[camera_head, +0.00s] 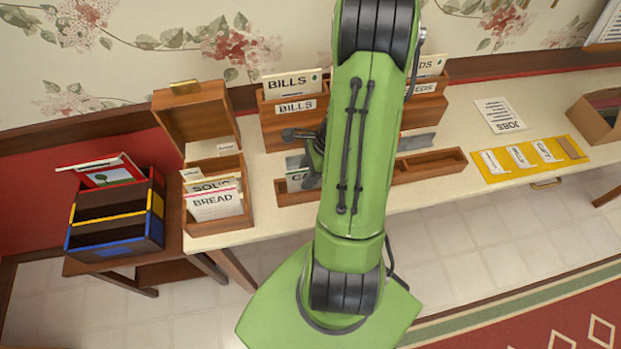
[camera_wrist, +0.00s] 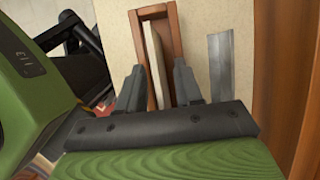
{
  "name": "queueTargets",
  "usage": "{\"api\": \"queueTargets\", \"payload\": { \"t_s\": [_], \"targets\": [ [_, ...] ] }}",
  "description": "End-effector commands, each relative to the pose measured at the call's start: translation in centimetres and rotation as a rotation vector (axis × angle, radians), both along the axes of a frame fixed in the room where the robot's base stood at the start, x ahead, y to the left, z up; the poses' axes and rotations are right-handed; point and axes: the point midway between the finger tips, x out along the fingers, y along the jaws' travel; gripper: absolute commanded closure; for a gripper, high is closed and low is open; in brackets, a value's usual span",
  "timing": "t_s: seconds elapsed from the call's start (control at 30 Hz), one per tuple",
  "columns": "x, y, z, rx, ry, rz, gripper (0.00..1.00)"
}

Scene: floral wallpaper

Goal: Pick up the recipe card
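A pale card (camera_head: 297,173) with partly visible lettering starting with "C" stands in a long, narrow wooden tray (camera_head: 430,165) at the table's front. In the wrist view the same card (camera_wrist: 156,60) shows edge-on, upright in the wooden slot. Whether it is the recipe card cannot be told, as my arm hides much of it. My gripper (camera_wrist: 160,80) is open, with one finger on each side of the card and visible gaps. It also shows in the head view (camera_head: 305,155). An open wooden recipe box (camera_head: 235,222) at the left holds cards reading "SOUP" and "BREAD" (camera_head: 215,203).
A wooden holder with "BILLS" cards (camera_head: 292,92) stands behind my gripper. A grey flat strip (camera_wrist: 220,68) lies beside the tray. A "JOBS" sheet (camera_head: 500,116) and yellow board (camera_head: 528,158) lie to the right. A colourful rack (camera_head: 115,220) stands at far left.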

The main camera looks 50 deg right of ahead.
Motion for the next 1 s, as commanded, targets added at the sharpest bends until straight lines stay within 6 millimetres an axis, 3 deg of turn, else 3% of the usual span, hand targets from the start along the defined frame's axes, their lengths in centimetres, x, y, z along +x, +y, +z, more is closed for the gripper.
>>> {"api": "queueTargets", "payload": {
  "t_s": [0.57,0.8,1.0],
  "targets": [
    [-0.01,-0.01,-0.47,0.000,0.000,0.000,0.65],
    [-0.01,-0.01,-0.46,0.000,0.000,0.000,1.00],
    [0.00,-0.02,-0.46,0.000,0.000,0.000,1.00]
  ]
}}
